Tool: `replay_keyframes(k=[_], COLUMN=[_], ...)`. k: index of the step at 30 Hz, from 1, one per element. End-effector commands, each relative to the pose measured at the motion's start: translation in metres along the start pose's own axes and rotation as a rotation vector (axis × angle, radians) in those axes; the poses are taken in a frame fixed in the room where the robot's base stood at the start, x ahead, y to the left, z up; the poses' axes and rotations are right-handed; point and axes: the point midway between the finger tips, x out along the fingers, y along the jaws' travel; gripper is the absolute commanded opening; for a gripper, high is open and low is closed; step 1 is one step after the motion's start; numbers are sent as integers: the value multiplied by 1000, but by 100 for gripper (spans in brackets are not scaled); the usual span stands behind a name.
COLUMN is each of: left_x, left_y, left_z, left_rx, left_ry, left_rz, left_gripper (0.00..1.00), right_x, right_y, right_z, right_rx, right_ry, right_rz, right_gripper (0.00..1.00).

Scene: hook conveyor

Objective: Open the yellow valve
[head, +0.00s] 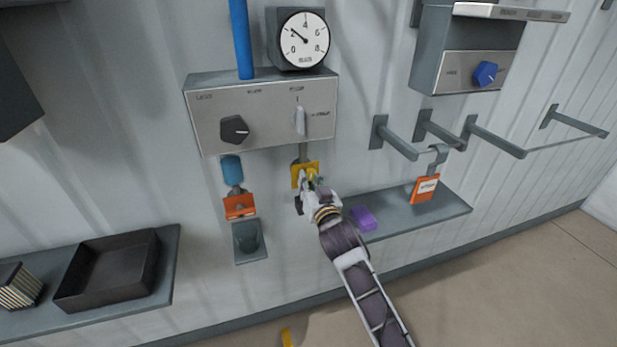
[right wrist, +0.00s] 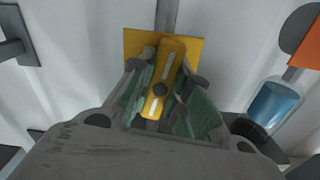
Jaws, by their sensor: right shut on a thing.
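The yellow valve (head: 305,172) hangs on a grey pipe below the control box, with a square yellow plate behind it. In the right wrist view, its yellow handle (right wrist: 163,75) stands nearly upright, tilted slightly, with its top leaning right. My right gripper (head: 312,183) is at the valve. In the right wrist view its green-padded fingers (right wrist: 165,95) are on both sides of the handle and shut on it. The fingers partly hide the handle in the head view. My left gripper does not show.
The grey control box (head: 215,95) with a black knob and white lever is above. Left of the valve are a blue cylinder (head: 232,170), an orange plate (head: 240,206) and a cup (head: 247,238). A purple block (head: 364,218) lies on the right shelf (head: 440,209). Hooks (head: 398,143) stick out above it.

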Motion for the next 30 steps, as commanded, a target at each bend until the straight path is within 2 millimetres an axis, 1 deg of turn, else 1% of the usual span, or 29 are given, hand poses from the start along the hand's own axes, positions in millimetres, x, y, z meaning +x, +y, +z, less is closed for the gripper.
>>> replay_keyframes(k=[1, 9, 25, 26, 30], left_x=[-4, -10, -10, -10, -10], left_y=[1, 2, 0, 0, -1], left_z=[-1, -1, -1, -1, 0], left_rx=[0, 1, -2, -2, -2], left_ry=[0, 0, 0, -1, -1], left_rz=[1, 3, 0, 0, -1], left_gripper=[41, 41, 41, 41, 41], right_x=[0, 0, 0, 0, 0], right_y=[0, 0, 0, 0, 0], right_z=[0, 1, 1, 1, 1], right_rx=[-34, -160, -194, -194, -192], right_ry=[-3, -3, -2, -2, -1], right_rz=[1, 1, 1, 1, 1], right_gripper=[0, 0, 0, 21, 39])
